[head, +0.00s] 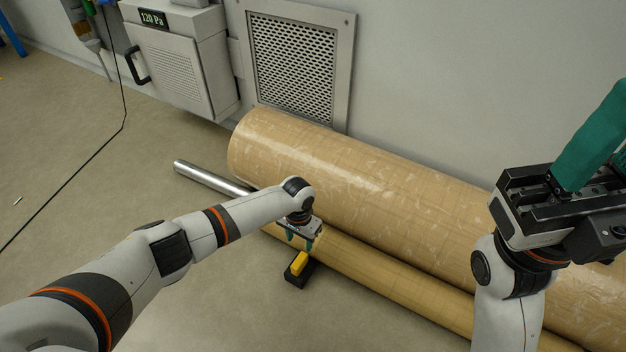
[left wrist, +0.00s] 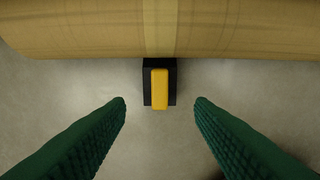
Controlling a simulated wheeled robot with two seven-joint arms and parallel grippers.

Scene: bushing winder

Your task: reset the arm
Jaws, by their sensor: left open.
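My left arm reaches in from the left of the head view. Its gripper (head: 300,240) is open and empty, pointing down just above a small black block with a yellow top (head: 299,264). In the left wrist view the two green fingers (left wrist: 160,105) are spread wide, and the yellow-topped black block (left wrist: 160,88) lies beyond and between them on the floor, against the tan roll. My right arm stands raised at the right of the head view. Its gripper (head: 590,145) shows a green finger, but the other finger cannot be made out and its tips are cut off by the frame.
A large tan wrapped roll (head: 340,170) lies along the wall, with a thinner roll (head: 400,275) in front and a metal shaft (head: 210,178) sticking out at the left. A grey box (head: 180,70) with a display hangs beside a vent grille (head: 293,65). The left floor is mostly clear, crossed by a black cable (head: 90,160).

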